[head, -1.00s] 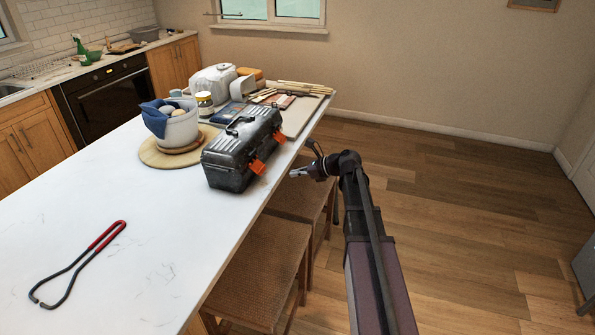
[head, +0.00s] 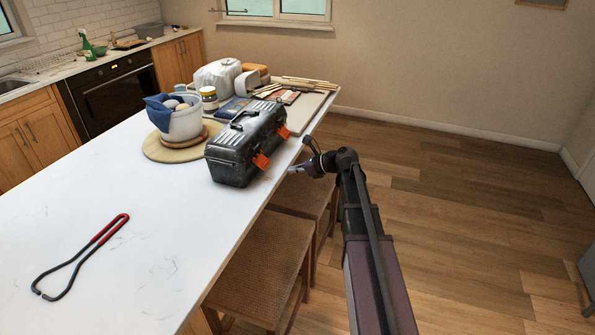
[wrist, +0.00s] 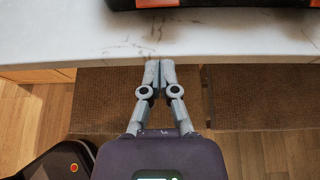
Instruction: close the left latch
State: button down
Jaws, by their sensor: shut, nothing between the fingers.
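A grey toolbox (head: 236,150) with a dark handle stands on the white counter. Two orange latches are on its right side. The nearer one, the left latch (head: 261,161), juts outward; the farther latch (head: 284,132) is also in view. In the wrist view, only the toolbox's dark lower edge (wrist: 225,3) and bits of orange show at the top. My gripper (head: 291,170) is off the counter's right edge, beside the toolbox and apart from the latches. In the wrist view its fingertips (wrist: 160,64) are together and empty, over the counter edge.
Stools (head: 262,255) stand under the counter's right side. A round board (head: 155,150) with a bucket (head: 184,122) is left of the toolbox. Boards and sticks (head: 290,88) lie behind it. A red-handled tool (head: 108,229) lies on the near counter.

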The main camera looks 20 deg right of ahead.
aim_at(266, 165)
jog(key=shift+w+a+r+b+x, duration=0.15)
jog(key=shift+r+b+x, duration=0.2)
jog(key=shift+x, duration=1.2)
jog(key=shift+a+r+b+x, duration=0.1)
jog(key=shift+r+b+x, duration=0.25)
jog(key=shift+x, duration=1.25)
jog(key=shift+w+a+r+b+x, duration=0.15)
jog(key=shift+b+x, duration=0.25)
jog(key=shift+x, duration=1.15)
jog(key=shift+s+r+p, duration=0.15)
jog(key=shift+r+p, duration=1.05)
jog(key=shift+r, duration=0.05)
jog(key=shift+p+v, duration=0.55)
jog(key=shift+v, duration=0.5)
jog(key=shift+s+d+r+p, duration=0.15)
jog(key=shift+d+r+p, duration=0.15)
jog(key=shift+r+p, duration=0.25)
jog(key=r+p, duration=0.1)
jog(key=a+r+p, duration=0.1)
jog(key=r+p, duration=0.1)
jog(key=w+r+p, duration=0.1)
jog(key=r+p, duration=0.1)
jog(key=shift+a+r, duration=0.2)
jog(key=shift+r, duration=0.05)
